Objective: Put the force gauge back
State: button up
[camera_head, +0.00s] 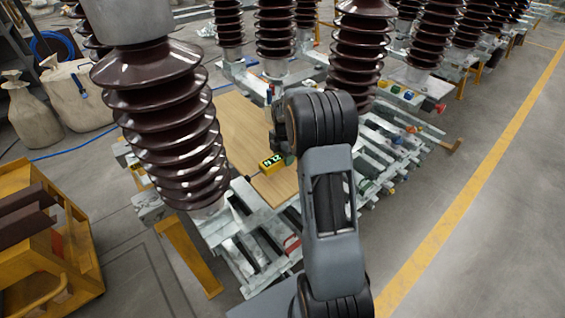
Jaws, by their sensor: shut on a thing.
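The force gauge (271,163) is a small yellow box with a dark display showing bright digits. It is just above or on the front part of a light wooden board (238,125); I cannot tell whether it touches the board. A thin dark probe points from it to the lower left. My gripper (282,150) is shut on the gauge, just left of my dark wrist. The wrist hides most of the fingers and the gauge's right side.
A large brown ribbed insulator (165,110) stands close on the left, another (357,60) behind my wrist. Grey metal rails (400,140) with small coloured parts lie to the right. A yellow cart (50,245) stands lower left. Open floor (480,220) lies right.

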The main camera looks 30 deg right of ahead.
jog(key=shift+w+f, duration=0.35)
jog(key=shift+f, duration=1.6)
jog(key=shift+f, duration=0.2)
jog(key=o, duration=1.3)
jog(key=shift+o, duration=0.2)
jog(key=shift+r, duration=0.1)
